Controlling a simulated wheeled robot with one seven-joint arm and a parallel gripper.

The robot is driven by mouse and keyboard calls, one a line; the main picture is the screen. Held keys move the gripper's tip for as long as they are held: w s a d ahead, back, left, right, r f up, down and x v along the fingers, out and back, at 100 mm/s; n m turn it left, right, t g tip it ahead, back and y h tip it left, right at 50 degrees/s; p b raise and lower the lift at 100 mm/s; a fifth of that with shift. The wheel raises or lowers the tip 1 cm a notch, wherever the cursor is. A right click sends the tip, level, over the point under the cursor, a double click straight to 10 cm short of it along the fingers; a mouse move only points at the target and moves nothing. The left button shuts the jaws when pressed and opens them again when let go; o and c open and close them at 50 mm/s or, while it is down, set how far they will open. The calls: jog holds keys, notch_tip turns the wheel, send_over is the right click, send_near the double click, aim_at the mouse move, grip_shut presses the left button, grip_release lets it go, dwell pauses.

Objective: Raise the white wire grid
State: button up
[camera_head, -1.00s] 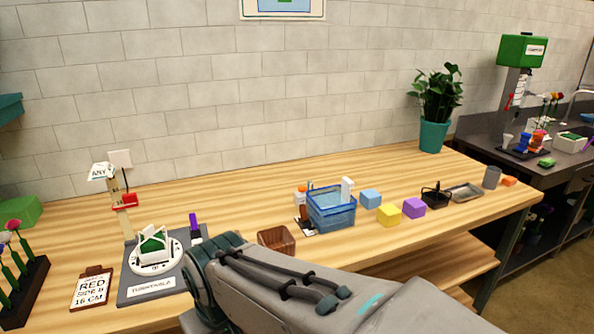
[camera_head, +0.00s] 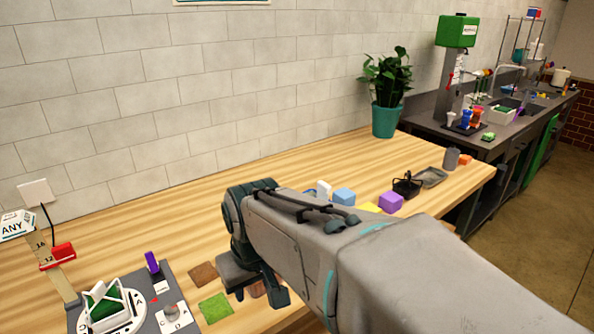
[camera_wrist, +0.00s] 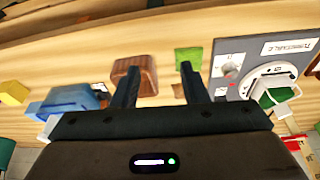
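A white frame (camera_head: 112,303) stands tilted over green foam on the round white turntable (camera_head: 125,323). I take it to be the wire grid; its bars are too small to tell. It also shows at the right edge of the wrist view (camera_wrist: 284,95). My gripper (camera_head: 257,293) hangs to the right of the turntable, apart from the frame. In the wrist view its two fingers (camera_wrist: 160,68) are spread with nothing held between them.
A brown wooden box (camera_wrist: 148,82) lies close by the left finger. A green pad (camera_head: 215,308) and a brown pad (camera_head: 203,273) lie between turntable and gripper. A purple upright piece (camera_head: 152,262) and a red block on a ruler stand (camera_head: 63,250) are near the turntable.

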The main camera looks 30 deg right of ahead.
jog(key=w+d+r, duration=0.5)
jog(key=w, duration=0.2)
notch_tip(320, 180, up, 6)
jog(key=n+t+p, duration=0.1)
jog(key=t+p, duration=0.1)
jog(key=p, duration=0.1)
send_over(324, 184)
jog(key=s, duration=0.6)
jog(key=shift+y, duration=0.3)
jog(key=x, duration=0.4)
jog(key=p+x, duration=0.1)
jog(key=x, duration=0.4)
jog(key=p+x, duration=0.1)
jog(key=x, duration=0.3)
jog(key=shift+d+f, duration=0.15)
jog(key=shift+d, duration=0.15)
grip_shut()
